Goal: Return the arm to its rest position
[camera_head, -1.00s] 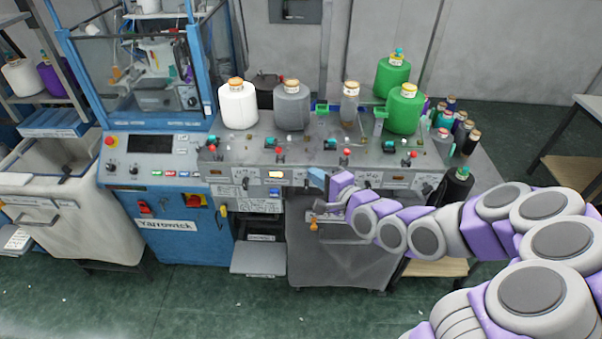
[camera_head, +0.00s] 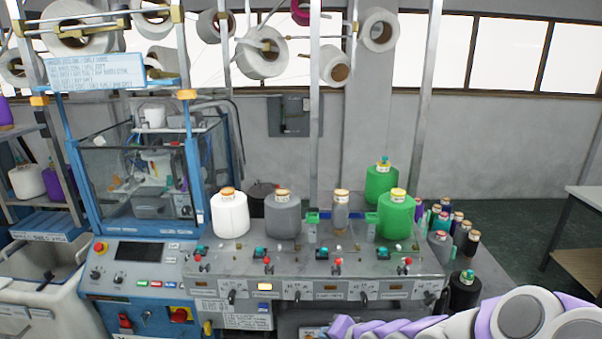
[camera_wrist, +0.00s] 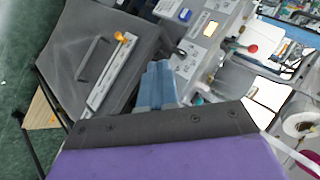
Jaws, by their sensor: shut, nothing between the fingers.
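My arm (camera_head: 527,318) reaches in from the lower right in the head view, in white and purple links. Its far end lies along the bottom edge, below the front of the grey control panel, and is partly cut off. In the wrist view my gripper (camera_wrist: 158,72) shows as blue fingers close together, with nothing between them. The fingers point toward the grey machine front, clear of its panel as far as I can tell.
The control panel (camera_head: 345,268) has levers and red knobs. White (camera_head: 229,216), grey (camera_head: 283,217) and green (camera_head: 396,217) yarn cones stand on it. A blue-framed machine (camera_head: 143,190) stands left. Dark spools (camera_head: 465,290) stand right. A table (camera_head: 585,235) is far right.

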